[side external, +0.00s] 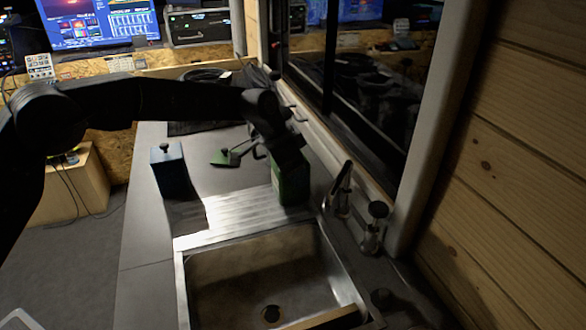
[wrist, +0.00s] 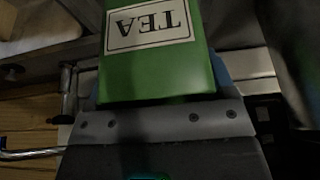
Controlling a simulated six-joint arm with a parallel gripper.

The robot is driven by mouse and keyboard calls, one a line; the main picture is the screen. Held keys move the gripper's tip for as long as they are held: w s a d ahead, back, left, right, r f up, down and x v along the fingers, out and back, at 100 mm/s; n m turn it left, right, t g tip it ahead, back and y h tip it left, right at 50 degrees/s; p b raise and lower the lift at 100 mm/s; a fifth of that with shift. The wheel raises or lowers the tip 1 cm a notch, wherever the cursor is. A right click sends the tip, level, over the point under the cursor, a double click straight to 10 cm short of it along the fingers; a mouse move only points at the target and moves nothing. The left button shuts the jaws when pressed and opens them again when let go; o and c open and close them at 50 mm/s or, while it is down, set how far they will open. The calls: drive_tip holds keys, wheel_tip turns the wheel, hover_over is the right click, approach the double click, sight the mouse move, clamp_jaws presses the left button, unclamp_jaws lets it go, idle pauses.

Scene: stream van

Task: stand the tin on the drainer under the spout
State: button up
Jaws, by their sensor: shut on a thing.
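A green tin (side external: 291,183) is upright in my gripper (side external: 285,152), over the right back part of the drainer near the tap. I cannot tell whether its base touches the metal. In the wrist view the green tin (wrist: 160,75) fills the space between the fingers, with a white TEA label upside down in the picture. The drainer (side external: 235,212) is a ribbed steel surface behind the sink. The tap's spout (side external: 343,178) stands just right of the tin.
A blue tin (side external: 168,171) with a dark knob stands left of the drainer. A flat green piece (side external: 222,158) lies behind it. The sink basin (side external: 262,275) is in front. A soap dispenser (side external: 374,228) stands right of the tap. The window frame (side external: 405,140) closes the right side.

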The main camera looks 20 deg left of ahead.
drive_tip(key=shift+f, duration=0.2)
drive_tip(key=shift+f, duration=0.1)
drive_tip(key=o, duration=1.1)
drive_tip(key=shift+f, duration=0.1)
drive_tip(key=v, duration=1)
drive_tip(key=shift+a+r, duration=0.1)
drive_tip(key=shift+r, duration=0.3)
drive_tip(key=shift+v, duration=0.8)
